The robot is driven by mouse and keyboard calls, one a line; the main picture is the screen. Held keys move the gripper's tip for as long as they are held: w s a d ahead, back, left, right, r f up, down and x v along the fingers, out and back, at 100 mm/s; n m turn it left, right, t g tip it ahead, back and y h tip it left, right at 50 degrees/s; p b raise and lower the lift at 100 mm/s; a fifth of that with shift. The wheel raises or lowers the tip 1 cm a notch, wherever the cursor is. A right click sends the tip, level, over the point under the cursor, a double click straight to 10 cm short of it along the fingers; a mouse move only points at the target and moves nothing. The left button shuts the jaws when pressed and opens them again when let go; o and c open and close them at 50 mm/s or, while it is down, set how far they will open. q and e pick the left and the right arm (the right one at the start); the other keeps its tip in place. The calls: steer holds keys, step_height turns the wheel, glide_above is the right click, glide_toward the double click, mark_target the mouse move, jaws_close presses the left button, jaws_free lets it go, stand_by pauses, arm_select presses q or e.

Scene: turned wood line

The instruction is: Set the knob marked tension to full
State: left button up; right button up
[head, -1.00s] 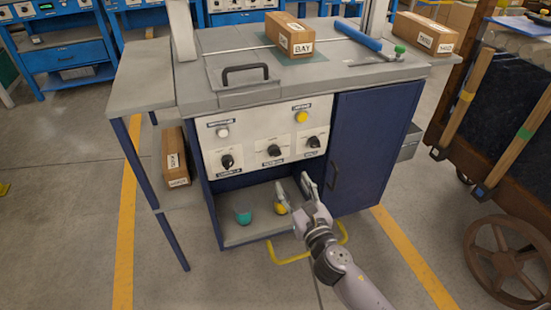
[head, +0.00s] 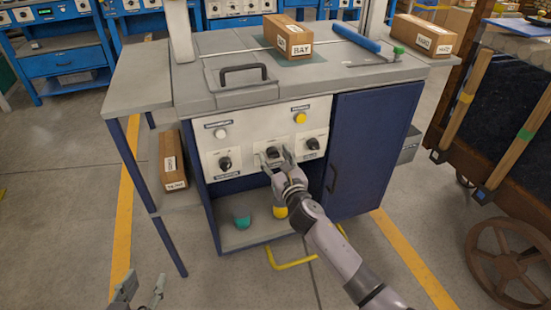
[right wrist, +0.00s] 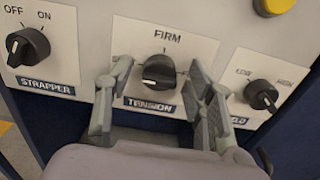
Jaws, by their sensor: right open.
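The tension knob (right wrist: 160,72) is black, on a white plate with a blue TENSION label (right wrist: 152,105). FIRM is printed above it; the plate's side markings are mostly covered by my fingers. I cannot clearly tell where its pointer aims. My right gripper (right wrist: 158,78) is open, with one finger left and one right of the knob; contact is not clear. In the head view my right gripper (head: 277,163) is at the panel's middle plate, partly covering the knob (head: 272,152). My left gripper (head: 140,291) is open and empty at the lower left.
The strapper knob (right wrist: 28,46), marked OFF and ON, is left. Another knob (right wrist: 262,95), marked LOW and HIGH, is close on the right. A yellow button (head: 300,118) and a white button (head: 221,133) sit above. A yellow floor bar (head: 290,264) lies below.

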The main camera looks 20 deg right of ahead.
steer(key=c, duration=1.2)
steer(key=shift+o, duration=0.2)
